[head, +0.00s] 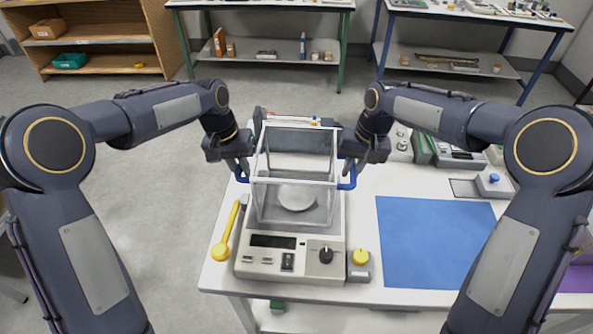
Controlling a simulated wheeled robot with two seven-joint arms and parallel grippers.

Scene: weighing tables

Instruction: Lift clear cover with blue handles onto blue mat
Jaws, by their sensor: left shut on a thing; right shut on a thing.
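The clear cover (294,192) is a see-through box with pale edges and a blue handle on each side. It stands upright over the round pan (297,197) of the weighing scale (290,259). My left gripper (240,171) is shut on the left blue handle (241,178). My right gripper (350,171) is shut on the right blue handle (349,182). I cannot tell whether the cover's lower edge touches the scale. The blue mat (430,240) lies flat and bare on the table, to the right of the scale.
A yellow spoon-like tool (228,231) lies left of the scale. A block with a yellow knob (360,260) stands between scale and mat. Devices (455,152) and a blue-knobbed plate (490,182) sit behind the mat. The white table's (375,180) left edge is near the scale.

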